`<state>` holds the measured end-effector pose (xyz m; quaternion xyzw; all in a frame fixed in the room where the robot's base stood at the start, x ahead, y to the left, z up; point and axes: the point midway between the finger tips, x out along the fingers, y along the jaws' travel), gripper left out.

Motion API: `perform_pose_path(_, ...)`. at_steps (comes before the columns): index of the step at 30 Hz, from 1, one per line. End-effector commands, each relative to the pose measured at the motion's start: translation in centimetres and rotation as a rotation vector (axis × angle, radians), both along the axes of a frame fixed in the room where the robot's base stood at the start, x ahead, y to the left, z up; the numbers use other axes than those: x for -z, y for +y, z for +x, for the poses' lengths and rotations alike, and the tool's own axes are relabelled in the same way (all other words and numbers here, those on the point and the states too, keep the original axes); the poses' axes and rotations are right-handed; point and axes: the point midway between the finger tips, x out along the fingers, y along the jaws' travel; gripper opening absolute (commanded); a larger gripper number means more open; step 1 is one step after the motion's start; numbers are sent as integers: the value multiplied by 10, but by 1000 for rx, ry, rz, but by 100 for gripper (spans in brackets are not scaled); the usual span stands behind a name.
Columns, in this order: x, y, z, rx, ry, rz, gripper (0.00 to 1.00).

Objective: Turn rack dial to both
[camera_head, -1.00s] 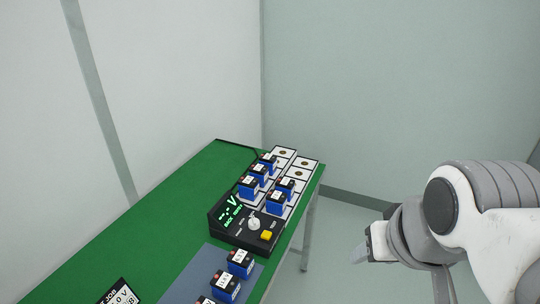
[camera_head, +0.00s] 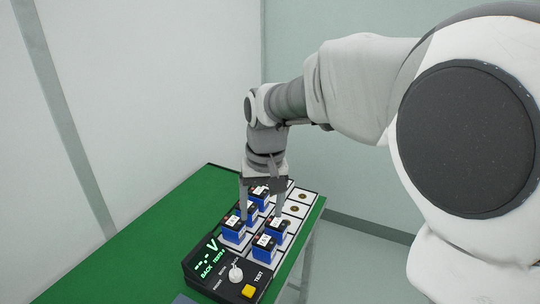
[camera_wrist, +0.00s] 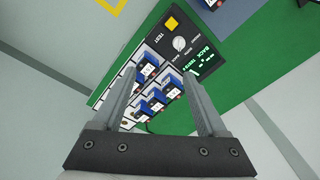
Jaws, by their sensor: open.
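The rack dial is a white knob (camera_head: 236,273) on the front of a black control box (camera_head: 200,284). It also shows in the wrist view (camera_wrist: 179,44), beyond my fingertips. The box has a green-lit display (camera_head: 209,258) that reads dashes, a V and "BACK" with further text. My gripper (camera_head: 262,222) is open and points down over the rack behind the box, with a finger on either side of the blue batteries (camera_head: 234,232). In the wrist view both fingers (camera_wrist: 160,82) are spread and nothing is held between them. The small dial labels are too blurred to read surely.
A yellow TEST button (camera_head: 249,291) sits right of the knob. Several blue batteries stand in the white rack slots (camera_head: 299,197) behind the box; some slots at the back right are empty. The green table (camera_head: 150,240) is clear on the left.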

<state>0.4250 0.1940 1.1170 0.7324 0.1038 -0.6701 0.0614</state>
Motion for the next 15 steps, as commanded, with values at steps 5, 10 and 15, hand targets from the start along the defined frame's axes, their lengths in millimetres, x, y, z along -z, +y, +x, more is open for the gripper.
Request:
perform_pose_path(5,37,50,13,-49,55,-45,75)
perform_pose_path(10,56,72,16,-68,75,-68,75)
perform_pose_path(15,69,77,17,-73,80,-74,75)
